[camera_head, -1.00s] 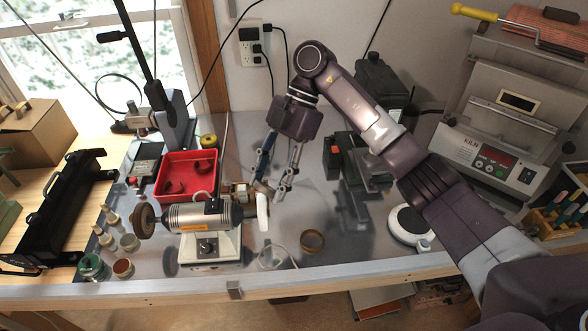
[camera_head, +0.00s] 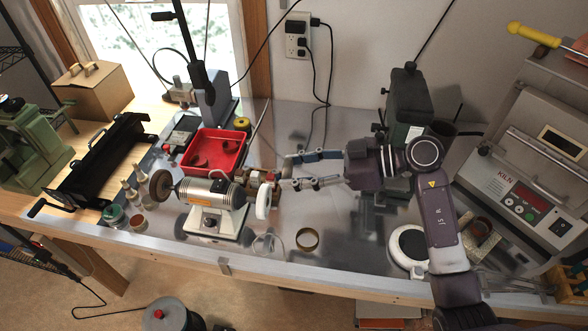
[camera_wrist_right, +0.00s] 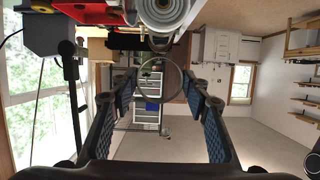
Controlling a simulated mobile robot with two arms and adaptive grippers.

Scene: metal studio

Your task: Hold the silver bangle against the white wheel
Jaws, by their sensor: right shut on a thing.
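The white wheel (camera_head: 263,201) is on the right end of the bench polisher (camera_head: 212,194) in the head view. In the right wrist view the wheel (camera_wrist_right: 165,12) shows face-on at the top. My right gripper (camera_head: 287,171) points left, just above and right of the wheel. It is shut on the silver bangle (camera_wrist_right: 160,103), a thin ring upright between the fingertips in the wrist view. The bangle appears just below the wheel there; I cannot tell whether they touch. In the head view the bangle is too thin to make out. My left gripper is not in view.
A red tray (camera_head: 214,153) stands behind the polisher. A brass ring (camera_head: 307,239) lies on the metal bench in front. A white round pad (camera_head: 409,246) and the kiln (camera_head: 522,195) are at the right. The bench right of the wheel is mostly clear.

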